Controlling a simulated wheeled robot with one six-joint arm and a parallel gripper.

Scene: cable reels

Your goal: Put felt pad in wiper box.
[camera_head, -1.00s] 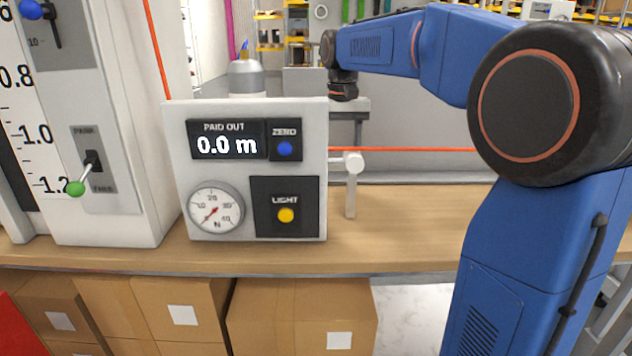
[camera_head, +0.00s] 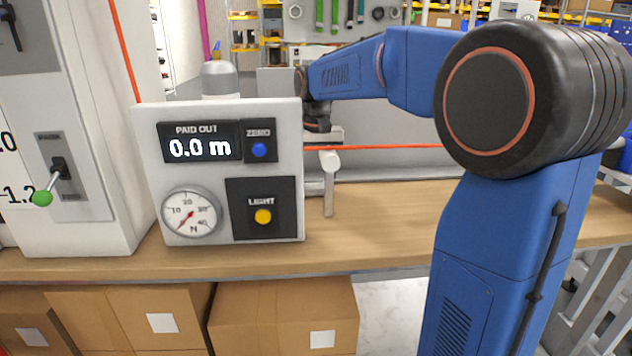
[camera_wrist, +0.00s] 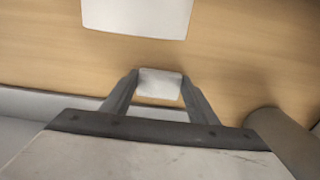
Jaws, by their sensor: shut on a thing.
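In the wrist view my gripper (camera_wrist: 158,88) is shut on a small pale grey-white block, which I take to be the felt pad (camera_wrist: 160,83). The pad sits between the two dark fingertips, over the wooden bench top (camera_wrist: 235,60). I cannot tell its height above the wood. In the head view my fingers and the pad are hidden behind the paid-out panel (camera_head: 220,112); only my wrist shows past its right edge. I cannot make out the wiper box for certain in either view.
A white flat-faced thing (camera_wrist: 138,15) lies beyond the pad in the wrist view. A grey rounded thing (camera_wrist: 282,140) is at lower right. The bench right of the post is clear.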

